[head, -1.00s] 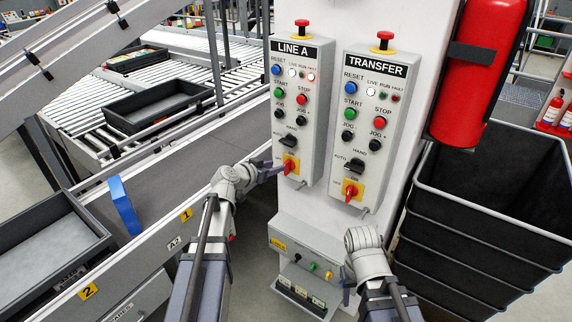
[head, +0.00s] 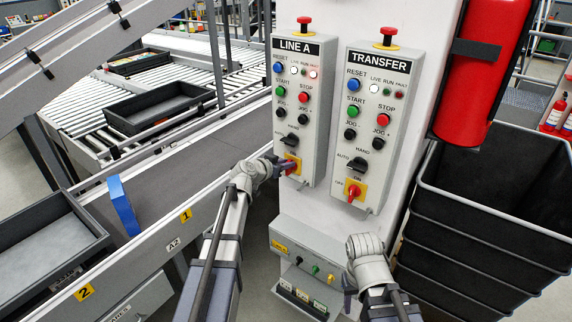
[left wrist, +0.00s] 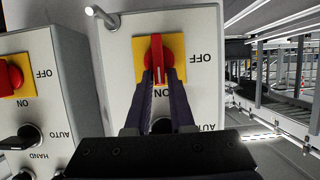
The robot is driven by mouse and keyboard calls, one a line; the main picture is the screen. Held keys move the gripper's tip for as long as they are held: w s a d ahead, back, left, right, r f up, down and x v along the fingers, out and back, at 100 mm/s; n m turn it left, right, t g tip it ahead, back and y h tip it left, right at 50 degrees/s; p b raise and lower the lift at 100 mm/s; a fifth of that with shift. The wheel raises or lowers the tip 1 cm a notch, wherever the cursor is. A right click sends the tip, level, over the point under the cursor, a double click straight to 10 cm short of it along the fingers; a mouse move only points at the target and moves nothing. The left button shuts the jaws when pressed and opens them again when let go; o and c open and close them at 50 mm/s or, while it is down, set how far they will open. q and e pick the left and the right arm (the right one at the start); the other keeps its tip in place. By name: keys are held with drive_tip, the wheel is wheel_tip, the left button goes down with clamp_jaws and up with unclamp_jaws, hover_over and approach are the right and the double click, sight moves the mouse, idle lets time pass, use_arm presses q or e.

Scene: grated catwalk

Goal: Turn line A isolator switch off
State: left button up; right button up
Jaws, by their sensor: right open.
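The LINE A panel (head: 284,120) is a grey box on the white column. Its isolator switch (head: 296,157) is a red handle on a yellow plate at the bottom, partly hidden by my left gripper (head: 286,167). In the left wrist view, which is upside down, the red handle (left wrist: 156,48) stands in line with the ON label, with OFF to the side. My left gripper (left wrist: 160,80) has its dark fingers on either side of the handle; whether they press on it I cannot tell. My right gripper (head: 348,290) is open and empty, low beside the column.
The TRANSFER panel (head: 375,120), with its own red isolator switch (head: 354,190), is close on the right. A small box with coloured ports (head: 285,247) is below. A conveyor (head: 150,225) runs on the left; black bins (head: 480,200) and a fire extinguisher (head: 478,80) are on the right.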

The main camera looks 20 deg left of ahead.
use_arm(q)
clamp_jaws()
drive_tip(key=shift+a, duration=0.1)
idle(0.3)
drive_tip(key=shift+w+a+f+n+h+b, duration=0.15)
drive_tip(key=shift+a+f+n+h+b, duration=0.3)
drive_tip(key=shift+n+h+b, duration=1.25)
drive_tip(key=shift+w+a+f+n+h+b, duration=0.1)
drive_tip(key=shift+a+f+n+h+b, duration=0.45)
drive_tip(key=shift+n+b, duration=1.9)
drive_tip(key=shift+w+a+f+n+h+b, duration=0.2)
drive_tip(key=shift+f+n+h+b, duration=0.3)
drive_tip(key=shift+n+h+b, duration=1.55)
drive_tip(key=shift+n+y+p, duration=0.45)
drive_tip(key=shift+n+y, duration=0.05)
drive_tip(key=shift+n, duration=0.1)
